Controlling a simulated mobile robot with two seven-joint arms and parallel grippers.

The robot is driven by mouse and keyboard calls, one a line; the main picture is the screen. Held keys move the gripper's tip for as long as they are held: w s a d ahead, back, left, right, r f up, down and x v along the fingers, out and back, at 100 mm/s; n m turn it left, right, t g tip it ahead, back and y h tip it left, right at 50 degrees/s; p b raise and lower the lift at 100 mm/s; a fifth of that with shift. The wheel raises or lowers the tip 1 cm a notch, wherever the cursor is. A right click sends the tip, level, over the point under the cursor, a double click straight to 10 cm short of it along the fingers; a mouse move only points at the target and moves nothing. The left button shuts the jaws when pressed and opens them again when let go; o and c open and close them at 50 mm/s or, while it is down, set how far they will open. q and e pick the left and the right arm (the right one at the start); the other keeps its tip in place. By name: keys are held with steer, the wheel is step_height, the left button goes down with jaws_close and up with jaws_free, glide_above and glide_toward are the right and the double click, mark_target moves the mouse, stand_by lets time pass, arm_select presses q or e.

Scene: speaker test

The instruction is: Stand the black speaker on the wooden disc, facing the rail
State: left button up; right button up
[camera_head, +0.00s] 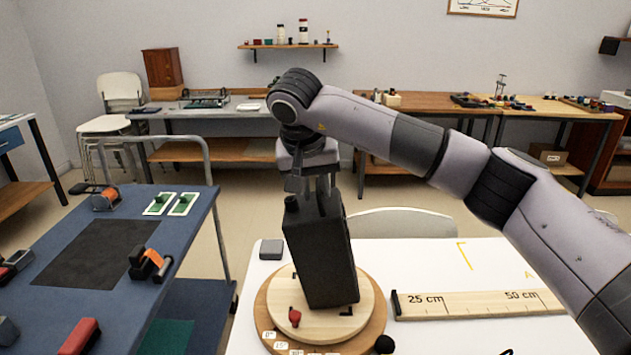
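The black speaker (322,255) is a tall dark box in the middle of the head view, over the pale wooden disc (367,292). It looks tilted, its top leaning left. I cannot tell whether its bottom edge touches the disc. My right gripper (308,188) comes down from above and appears shut on the speaker's top end; the far finger is partly hidden. Dark corner marks show on the disc by the speaker's foot. The rail (480,304), a wooden bar marked 25 cm and 50 cm, lies right of the disc. My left gripper is not in view.
A blue bench (190,215) stands left.

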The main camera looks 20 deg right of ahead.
steer(key=shift+o, duration=0.7)
steer(key=shift+f, duration=0.1)
steer(key=v, duration=0.7)
steer(key=shift+b, duration=0.35)
steer(key=shift+a, duration=0.1)
